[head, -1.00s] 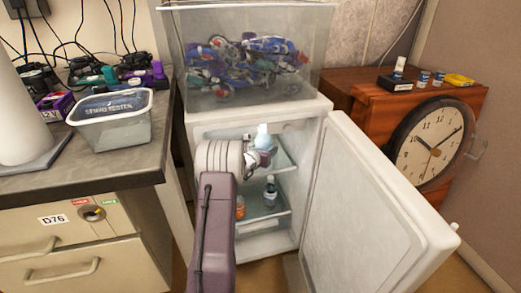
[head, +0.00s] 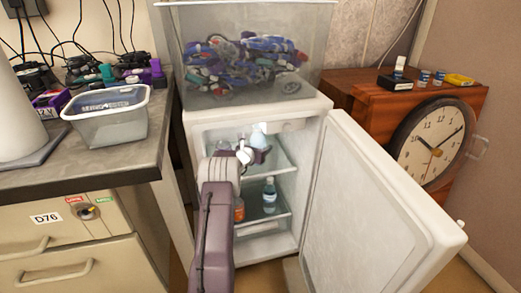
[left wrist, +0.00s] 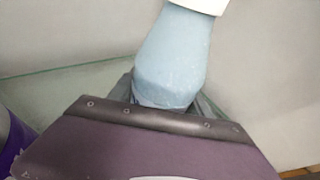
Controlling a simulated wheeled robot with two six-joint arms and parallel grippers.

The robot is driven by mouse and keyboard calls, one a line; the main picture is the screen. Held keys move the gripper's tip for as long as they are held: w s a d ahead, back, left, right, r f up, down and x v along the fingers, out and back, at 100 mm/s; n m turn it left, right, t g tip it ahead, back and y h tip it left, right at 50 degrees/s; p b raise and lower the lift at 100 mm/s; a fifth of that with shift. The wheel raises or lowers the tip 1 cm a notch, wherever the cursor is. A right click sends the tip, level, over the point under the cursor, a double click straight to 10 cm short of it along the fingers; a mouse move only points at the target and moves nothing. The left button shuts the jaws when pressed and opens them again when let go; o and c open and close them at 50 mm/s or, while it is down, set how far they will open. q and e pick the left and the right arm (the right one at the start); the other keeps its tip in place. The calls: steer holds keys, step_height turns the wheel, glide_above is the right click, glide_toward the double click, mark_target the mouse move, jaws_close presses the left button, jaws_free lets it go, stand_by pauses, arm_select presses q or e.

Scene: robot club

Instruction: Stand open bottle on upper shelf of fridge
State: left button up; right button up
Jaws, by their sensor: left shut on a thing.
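The open fridge (head: 203,127) stands in the middle of the head view, with its door (head: 365,205) swung out to the right. My left gripper (head: 254,155) is inside the upper compartment, shut on a pale blue bottle (head: 259,138). In the left wrist view the bottle (left wrist: 172,62) rises from between the jaws (left wrist: 165,108), its white upper end cut off by the frame edge. The bottle is over the glass upper shelf (head: 279,158); whether its base touches is hidden. My right gripper is not in view.
A clear bottle (head: 269,196) and an orange container (head: 239,209) stand on the lower shelf (head: 275,222). A pale item (head: 222,146) shows dimly at the upper left inside. A clear bin (head: 245,90) sits atop the fridge; a counter (head: 130,165) stands left.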

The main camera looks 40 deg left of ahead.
arm_select(q)
steer(key=shift+f, duration=0.2)
steer(key=o, duration=1.5)
steer(key=shift+r, duration=0.1)
steer(key=shift+r, duration=0.2)
steer(key=p+v, duration=0.3)
steer(key=v, duration=0.9)
steer(key=shift+f, duration=0.1)
